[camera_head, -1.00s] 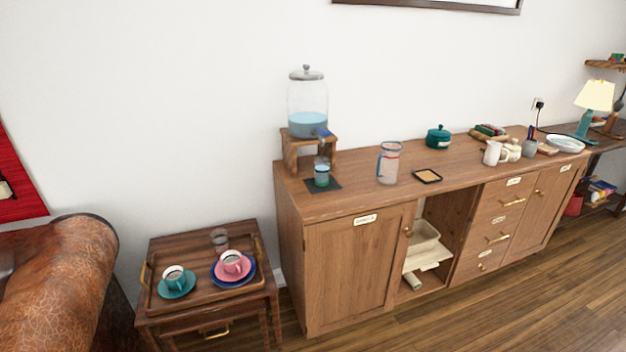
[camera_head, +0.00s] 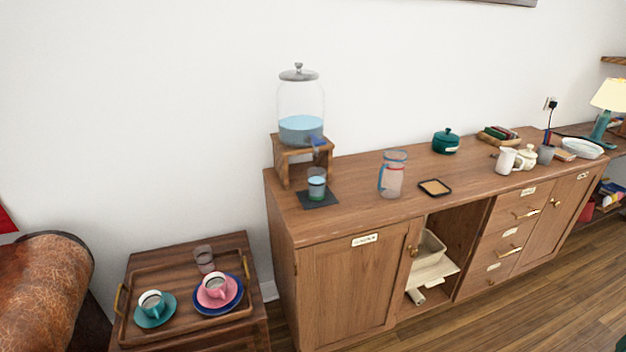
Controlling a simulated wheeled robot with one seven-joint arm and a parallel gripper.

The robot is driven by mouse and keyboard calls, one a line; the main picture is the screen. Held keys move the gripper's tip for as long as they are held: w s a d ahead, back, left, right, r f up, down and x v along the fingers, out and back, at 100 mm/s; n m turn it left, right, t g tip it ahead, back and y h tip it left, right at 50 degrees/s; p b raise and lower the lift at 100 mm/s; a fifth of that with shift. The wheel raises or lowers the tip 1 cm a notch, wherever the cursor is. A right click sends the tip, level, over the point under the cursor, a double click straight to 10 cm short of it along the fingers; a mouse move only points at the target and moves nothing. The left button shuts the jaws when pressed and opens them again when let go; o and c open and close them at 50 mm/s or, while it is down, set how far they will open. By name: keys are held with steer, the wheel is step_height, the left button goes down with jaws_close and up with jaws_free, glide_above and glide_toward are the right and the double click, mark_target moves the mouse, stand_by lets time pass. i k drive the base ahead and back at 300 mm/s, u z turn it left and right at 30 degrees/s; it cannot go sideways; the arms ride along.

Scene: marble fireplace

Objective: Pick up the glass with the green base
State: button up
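A small glass (camera_head: 317,183) stands upright on a dark square mat (camera_head: 331,199) at the left end of the wooden sideboard. It looks blue-tinted, with a darker greenish lower part. It is just in front of the dispenser's spout. Another small clear glass (camera_head: 204,259) stands at the back of the tray on the low side table; its base colour is hard to tell. My gripper is not in view.
A glass dispenser (camera_head: 301,101) of blue liquid stands on a wooden stand (camera_head: 283,165). A jug (camera_head: 393,175) and a coaster (camera_head: 435,187) are to the right. Floor (camera_head: 490,325) is clear at lower right.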

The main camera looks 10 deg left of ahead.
mark_target(317, 184)
steer(key=z, duration=0.05)
steer(key=i, duration=1)
